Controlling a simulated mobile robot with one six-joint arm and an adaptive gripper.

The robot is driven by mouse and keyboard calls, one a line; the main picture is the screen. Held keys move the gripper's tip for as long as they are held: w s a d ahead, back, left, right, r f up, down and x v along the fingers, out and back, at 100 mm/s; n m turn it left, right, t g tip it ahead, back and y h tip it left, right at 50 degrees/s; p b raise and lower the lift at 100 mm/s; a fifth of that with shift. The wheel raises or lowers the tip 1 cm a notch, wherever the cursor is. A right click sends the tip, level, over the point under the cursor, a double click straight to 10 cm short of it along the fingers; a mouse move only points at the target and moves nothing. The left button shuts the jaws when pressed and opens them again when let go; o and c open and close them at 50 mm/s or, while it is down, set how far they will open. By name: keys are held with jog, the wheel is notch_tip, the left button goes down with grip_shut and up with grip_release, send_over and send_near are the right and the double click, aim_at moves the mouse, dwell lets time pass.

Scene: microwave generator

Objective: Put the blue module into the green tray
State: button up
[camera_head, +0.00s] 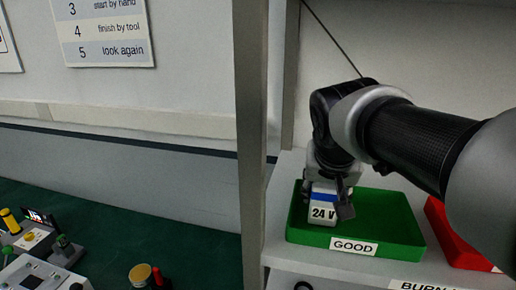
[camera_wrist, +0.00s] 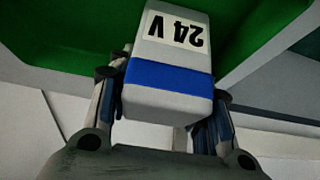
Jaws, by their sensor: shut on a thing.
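The blue module (camera_wrist: 168,78) is a pale grey block with a blue band and a "24 V" label. In the head view the module (camera_head: 322,212) is upright over the left part of the green tray (camera_head: 390,228), which is marked "GOOD". My gripper (camera_head: 331,192) comes down from above and is shut on the module. In the wrist view my gripper (camera_wrist: 165,115) has one finger on each side of the module, with green tray surface behind it. I cannot tell whether the module's bottom touches the tray floor.
A red tray (camera_head: 462,240) stands to the right of the green tray on the same shelf. A grey upright post (camera_head: 252,140) rises left of the shelf. At lower left, equipment with knobs (camera_head: 40,262) sits on a dark green surface. A sign (camera_head: 103,32) hangs on the wall.

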jog(key=shift+f, duration=0.15)
jog(key=o, duration=1.2)
jog(key=shift+r, duration=0.4)
jog(key=p+v, duration=0.3)
jog(key=v, duration=0.8)
jog(key=s+f+n, duration=0.1)
jog(key=s+f, duration=0.4)
jog(key=f, duration=0.1)
jog(key=s+f+n+g+y, duration=0.1)
jog(key=s+f, duration=0.5)
jog(key=s+a+f+n+y, duration=0.1)
jog(key=s+f, duration=0.4)
jog(key=f, duration=0.1)
jog(key=shift+s+f+n+g, duration=0.15)
jog(key=shift+s+n+g, duration=0.15)
jog(key=shift+g, duration=0.1)
